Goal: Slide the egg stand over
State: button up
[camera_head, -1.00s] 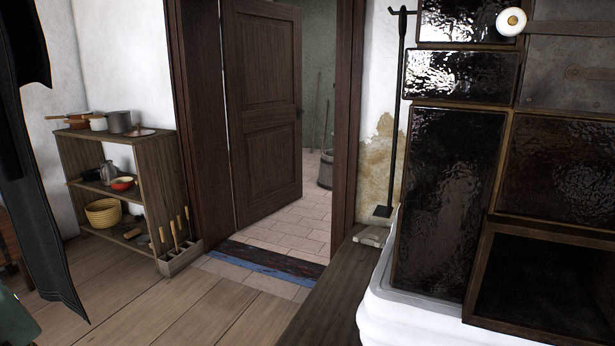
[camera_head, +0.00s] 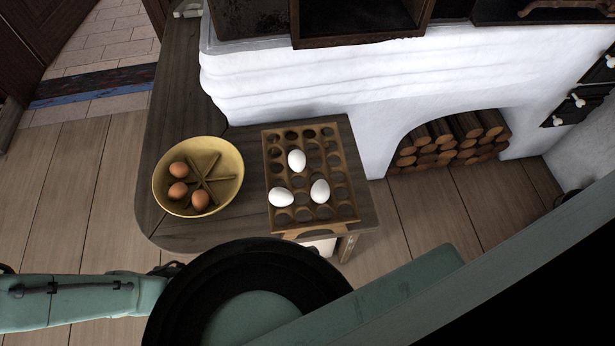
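The egg stand (camera_head: 351,212) is a brown wooden tray with rows of round holes, lying on the dark wooden bench near its right end. Three white eggs sit in it: one upper middle (camera_head: 297,160), one lower left (camera_head: 281,197) and one lower right (camera_head: 320,191). A wooden handle (camera_head: 310,232) sticks out at its near edge. My gripper is not in view; only part of my arm shows along the bottom, nearer than the stand and apart from it in the picture.
Left of the stand, a yellow bowl (camera_head: 228,163) holds three brown eggs (camera_head: 179,190) and a star-shaped divider. The bench (camera_head: 176,105) has a narrow bare strip between bowl and stand. The white stove base (camera_head: 290,84) rises behind. Firewood (camera_head: 452,137) fills an arched niche at right.

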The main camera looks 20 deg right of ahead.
aim_at(302, 136)
jog(key=j+z, duration=0.25)
jog(key=z, duration=0.2)
jog(key=k+j+z, duration=0.15)
jog(key=z, duration=0.25)
jog(key=k+j+z, duration=0.15)
jog(key=k+j, duration=0.15)
jog(key=j, duration=0.2)
jog(key=k+j+z, duration=0.2)
jog(key=j, duration=0.3)
jog(key=k+j, duration=0.55)
